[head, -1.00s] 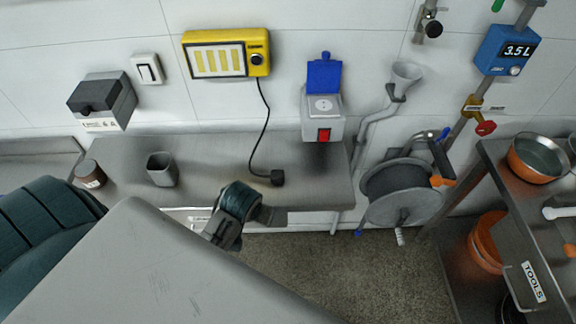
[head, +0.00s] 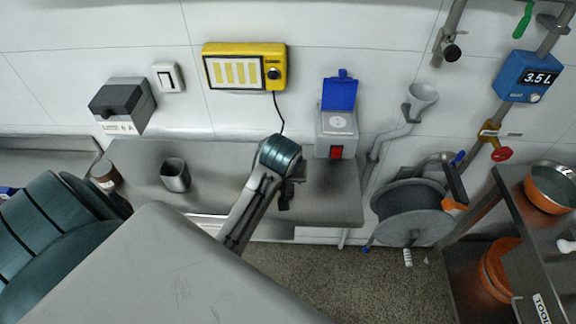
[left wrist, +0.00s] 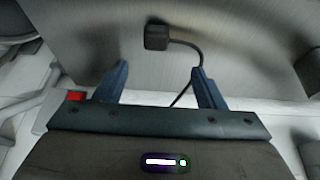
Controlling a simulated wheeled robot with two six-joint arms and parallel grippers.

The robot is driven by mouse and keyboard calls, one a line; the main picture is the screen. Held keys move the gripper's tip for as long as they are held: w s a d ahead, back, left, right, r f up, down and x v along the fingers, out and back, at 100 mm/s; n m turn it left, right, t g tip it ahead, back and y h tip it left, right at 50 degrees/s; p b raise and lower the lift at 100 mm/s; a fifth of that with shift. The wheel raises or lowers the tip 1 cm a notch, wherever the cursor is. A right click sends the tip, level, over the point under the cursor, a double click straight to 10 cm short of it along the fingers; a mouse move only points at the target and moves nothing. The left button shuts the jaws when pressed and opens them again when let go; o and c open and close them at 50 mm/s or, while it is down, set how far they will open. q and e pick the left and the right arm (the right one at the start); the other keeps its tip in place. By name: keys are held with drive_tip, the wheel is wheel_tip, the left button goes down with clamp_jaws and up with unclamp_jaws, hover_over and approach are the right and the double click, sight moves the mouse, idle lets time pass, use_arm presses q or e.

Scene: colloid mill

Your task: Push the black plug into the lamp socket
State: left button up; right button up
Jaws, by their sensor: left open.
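The black plug (left wrist: 157,36) lies on the steel bench with its cord attached, in the left wrist view. In the head view my arm hides it. My left gripper (left wrist: 160,70) is open and empty; it also shows in the head view (head: 287,195), low over the bench. The plug is beyond the fingertips, roughly in line with the gap between them. The grey socket box (head: 326,138) on the wall has its blue lid (head: 340,94) raised, a pale socket face (head: 341,123) and a red switch (head: 336,153). The yellow lamp (head: 245,67) hangs on the wall to its left. My right gripper is not in view.
A grey cup (head: 175,177) and a brown-topped jar (head: 104,174) stand on the bench (head: 335,200) to the left. A hose reel (head: 408,210) is right of the bench. A grey funnel (head: 422,96) and pipe are right of the socket.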

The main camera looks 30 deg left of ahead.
use_arm(q)
drive_tip(key=shift+a, duration=0.1)
drive_tip(key=p, duration=0.1)
hover_over(287, 188)
drive_tip(key=s, duration=0.2)
drive_tip(key=shift+d+f, duration=0.15)
drive_tip(key=shift+f, duration=1.15)
drive_tip(key=shift+d+f, duration=0.1)
drive_tip(key=shift+f, duration=1.2)
drive_tip(key=shift+s, duration=0.1)
drive_tip(key=shift+w+f+p, duration=0.3)
drive_tip(key=shift+f+p, duration=0.15)
drive_tip(key=shift+p, duration=0.25)
drive_tip(key=x, duration=0.1)
drive_tip(key=p+x, duration=0.1)
drive_tip(key=x, duration=0.1)
drive_tip(key=shift+w+d+f, duration=0.1)
drive_tip(key=shift+d+f, duration=0.05)
drive_tip(key=shift+d, duration=0.05)
drive_tip(key=shift+w+f, duration=0.15)
drive_tip(key=shift+f, duration=0.3)
